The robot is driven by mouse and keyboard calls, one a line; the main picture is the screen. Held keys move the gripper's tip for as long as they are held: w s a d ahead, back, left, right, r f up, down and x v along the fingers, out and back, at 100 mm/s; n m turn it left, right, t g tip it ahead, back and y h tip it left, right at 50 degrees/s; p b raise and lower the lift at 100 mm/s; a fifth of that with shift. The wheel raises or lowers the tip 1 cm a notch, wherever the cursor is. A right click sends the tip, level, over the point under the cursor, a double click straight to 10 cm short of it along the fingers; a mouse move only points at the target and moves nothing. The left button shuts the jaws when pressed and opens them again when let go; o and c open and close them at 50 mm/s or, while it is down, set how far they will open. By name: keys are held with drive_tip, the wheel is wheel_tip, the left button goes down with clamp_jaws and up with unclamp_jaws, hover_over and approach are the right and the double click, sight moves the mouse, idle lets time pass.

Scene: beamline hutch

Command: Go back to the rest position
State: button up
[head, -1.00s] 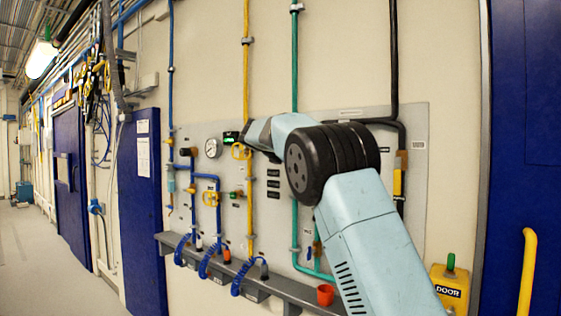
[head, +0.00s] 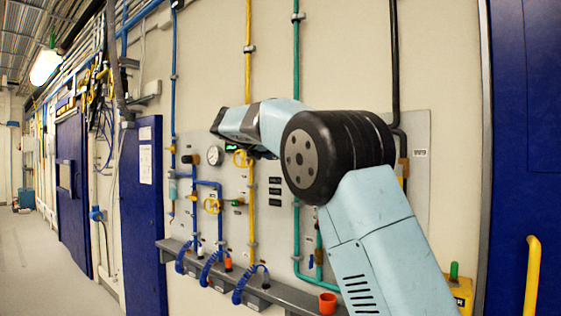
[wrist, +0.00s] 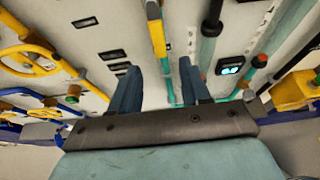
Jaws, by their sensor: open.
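My gripper (wrist: 160,85) shows in the wrist view with its two dark blue fingers apart and nothing between them. In the head view my arm rises from the lower right in front of the grey valve panel (head: 418,180), and its forearm points left. The fingers cannot be made out in the head view. Behind and below the arm's end are a round gauge (head: 214,156) and a yellow valve handle (head: 241,158). In the wrist view the panel's pipes and a yellow handwheel (wrist: 28,62) lie beyond the fingers.
A grey shelf (head: 278,292) with coiled blue hoses (head: 210,265) and a red cup (head: 327,303) runs below the panel. A yellow door box (head: 460,290) and a yellow handle (head: 529,280) are at the right. Open floor (head: 45,265) lies at the left.

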drive_tip(key=shift+v, duration=0.8)
drive_tip(key=s+d+f+m+g+y, duration=0.2)
drive_tip(key=s+d+f+m, duration=0.3)
drive_tip(key=s+d, duration=0.45)
drive_tip(key=s+d+f+m+g+y, duration=0.1)
drive_tip(key=s+d+f+m+y, duration=0.2)
drive_tip(key=s+d+m, duration=0.55)
drive_tip(key=s+f+m+y, duration=0.1)
drive_tip(key=s+f+m, duration=0.3)
drive_tip(key=s, duration=0.6)
drive_tip(key=s+d+f+m+y, duration=0.1)
drive_tip(key=s+f+m, duration=0.4)
drive_tip(key=s+f, duration=0.3)
drive_tip(key=s+f+m+g+y, duration=0.1)
drive_tip(key=s+f+m, duration=0.4)
drive_tip(key=s, duration=0.7)
wheel_tip(320, 180, down, 2)
drive_tip(key=shift+s+d+f+y, duration=0.1)
drive_tip(key=shift+s+d+y, duration=0.25)
drive_tip(key=shift+y, duration=0.25)
